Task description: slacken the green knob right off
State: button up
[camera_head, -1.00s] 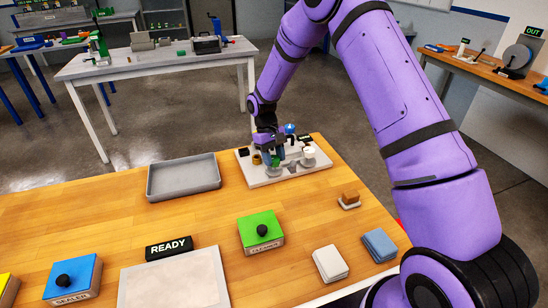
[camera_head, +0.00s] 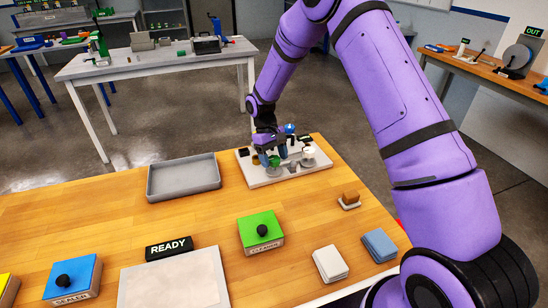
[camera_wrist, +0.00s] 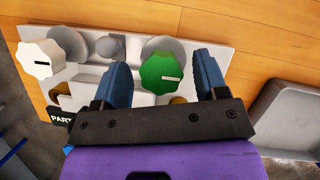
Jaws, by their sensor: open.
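The green knob (camera_wrist: 165,73) stands on a white plate (camera_wrist: 205,22) and has a scalloped rim and a dark pointer mark. In the wrist view it lies between the two blue fingers of my gripper (camera_wrist: 163,78), which are apart with clear space on both sides. In the head view my gripper (camera_head: 268,152) is low over the white plate (camera_head: 262,180) at the back edge of the table. There the green knob (camera_head: 274,161) shows only partly by the fingers. A white knob (camera_wrist: 41,59) sits on the same plate, to the left in the wrist view.
A grey tray (camera_head: 184,178) lies left of the plate. A green box (camera_head: 261,230) with a black button, white pads (camera_head: 330,263) and blue pads (camera_head: 380,245) are nearer the front. Bare wood lies between the tray and the boxes.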

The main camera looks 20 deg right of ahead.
jog(key=v, duration=1)
jog(key=shift+w+r, duration=0.15)
jog(key=shift+r, duration=0.2)
